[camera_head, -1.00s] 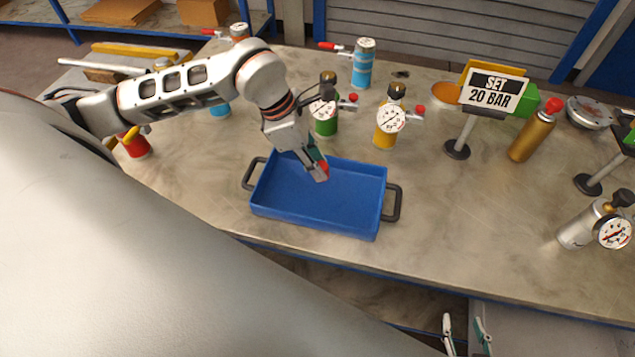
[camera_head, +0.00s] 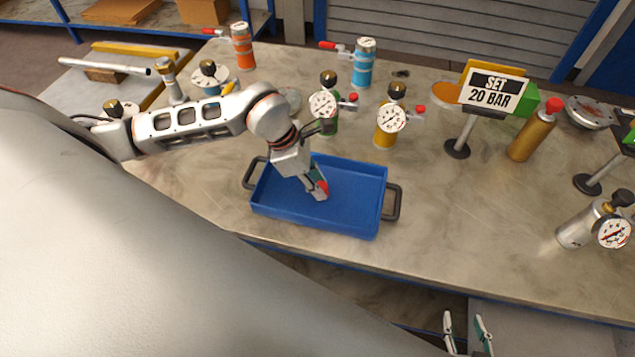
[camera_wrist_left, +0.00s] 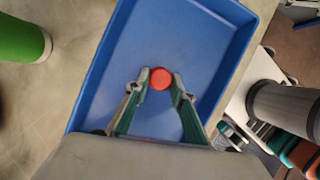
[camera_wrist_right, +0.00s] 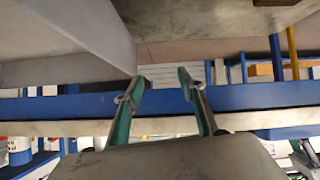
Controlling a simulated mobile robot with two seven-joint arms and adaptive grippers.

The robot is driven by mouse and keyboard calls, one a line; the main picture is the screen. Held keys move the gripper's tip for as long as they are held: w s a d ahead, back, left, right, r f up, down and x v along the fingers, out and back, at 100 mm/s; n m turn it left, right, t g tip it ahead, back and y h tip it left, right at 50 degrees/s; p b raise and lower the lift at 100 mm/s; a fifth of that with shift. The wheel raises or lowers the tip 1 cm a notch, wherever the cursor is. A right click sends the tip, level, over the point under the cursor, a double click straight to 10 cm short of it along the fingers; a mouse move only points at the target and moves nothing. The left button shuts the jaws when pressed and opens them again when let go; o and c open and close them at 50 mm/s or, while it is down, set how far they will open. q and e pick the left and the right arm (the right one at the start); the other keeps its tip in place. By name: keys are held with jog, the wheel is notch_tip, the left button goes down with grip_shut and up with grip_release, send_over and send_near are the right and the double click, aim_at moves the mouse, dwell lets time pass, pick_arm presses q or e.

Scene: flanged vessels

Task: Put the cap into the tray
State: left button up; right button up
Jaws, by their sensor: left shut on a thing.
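The cap (camera_wrist_left: 161,79) is a small round red piece. In the left wrist view it sits between the fingertips of my left gripper (camera_wrist_left: 160,84), which is shut on it. In the head view the red cap (camera_head: 320,188) shows at the tip of my left gripper (camera_head: 317,189), over the blue tray (camera_head: 340,222). The tray is a shallow rectangular box with dark handles at both ends. Its floor also shows around the gripper in the left wrist view (camera_wrist_left: 180,35). I cannot tell how high above the floor the cap is. My right gripper (camera_wrist_right: 160,85) is open and empty, below the table's front edge.
A green vessel (camera_head: 330,122) and a yellow vessel (camera_head: 385,136), both with gauges, stand behind the tray. A "SET 20 BAR" sign (camera_head: 493,92) stands further right, near a gold cylinder (camera_head: 532,135).

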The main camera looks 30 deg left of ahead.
pick_arm(q)
jog(key=o, duration=0.8)
jog(key=shift+f, duration=0.1)
jog(key=shift+a+r, duration=0.1)
jog(key=shift+r, duration=0.4)
jog(key=b+v, duration=0.1)
jog(key=v, duration=1)
jog(key=shift+r, duration=0.2)
jog(key=shift+s+f, duration=0.1)
jog(key=shift+s, duration=0.05)
